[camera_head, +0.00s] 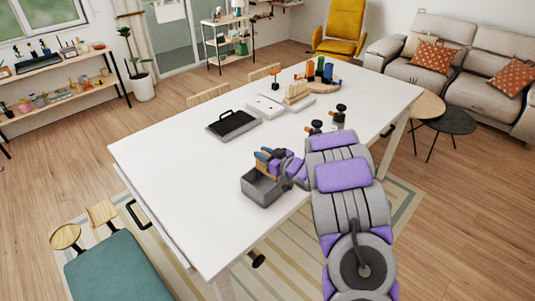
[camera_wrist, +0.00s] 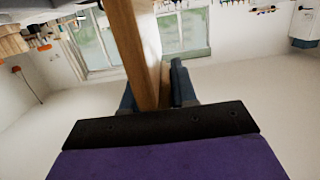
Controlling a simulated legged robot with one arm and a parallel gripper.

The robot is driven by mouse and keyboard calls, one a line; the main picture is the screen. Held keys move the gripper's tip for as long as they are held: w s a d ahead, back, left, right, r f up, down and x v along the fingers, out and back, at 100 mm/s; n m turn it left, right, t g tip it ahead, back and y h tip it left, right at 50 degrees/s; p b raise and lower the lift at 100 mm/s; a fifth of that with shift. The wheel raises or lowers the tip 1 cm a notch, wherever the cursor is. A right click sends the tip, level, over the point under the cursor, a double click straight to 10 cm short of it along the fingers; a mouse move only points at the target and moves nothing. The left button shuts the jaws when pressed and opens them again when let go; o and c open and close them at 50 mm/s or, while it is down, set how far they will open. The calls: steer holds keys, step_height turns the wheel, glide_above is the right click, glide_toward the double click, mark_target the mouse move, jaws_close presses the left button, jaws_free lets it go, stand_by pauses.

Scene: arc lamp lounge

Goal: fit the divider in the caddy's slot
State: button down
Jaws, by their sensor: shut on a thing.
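The caddy (camera_head: 263,190) is a grey open-topped box near the front edge of the white table (camera_head: 190,185). My gripper (camera_head: 270,157) is just above the caddy at its back side, with blue-grey fingers shut on the divider (camera_head: 264,169), a light wooden piece. In the wrist view the divider (camera_wrist: 128,45) is a long wooden bar running up from between the fingers of my gripper (camera_wrist: 155,92). The divider's lower edge and the caddy's slot are hidden, so I cannot tell whether the divider is inside the slot.
A dark tray with a handle (camera_head: 232,124) lies farther back on the table. White boards (camera_head: 266,106) and a round wooden board with coloured items (camera_head: 318,85) are behind it. Black-topped items (camera_head: 339,115) stand near my arm. The table's left part is clear.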

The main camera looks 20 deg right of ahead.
steer(key=shift+w+d+r+y+p, duration=0.1)
steer(key=shift+w+d+y+p, duration=0.3)
steer(key=shift+p, duration=0.75)
steer(key=shift+s+d+p, duration=0.15)
steer(key=shift+d+p, duration=0.15)
steer(key=shift+d, duration=0.1)
steer(key=shift+d+n, duration=0.15)
steer(key=shift+n, duration=0.15)
steer(key=shift+s+d+g+p, duration=0.1)
steer(key=shift+d+g+p, duration=0.1)
steer(key=shift+g+p, duration=0.15)
steer(key=shift+a, duration=0.3)
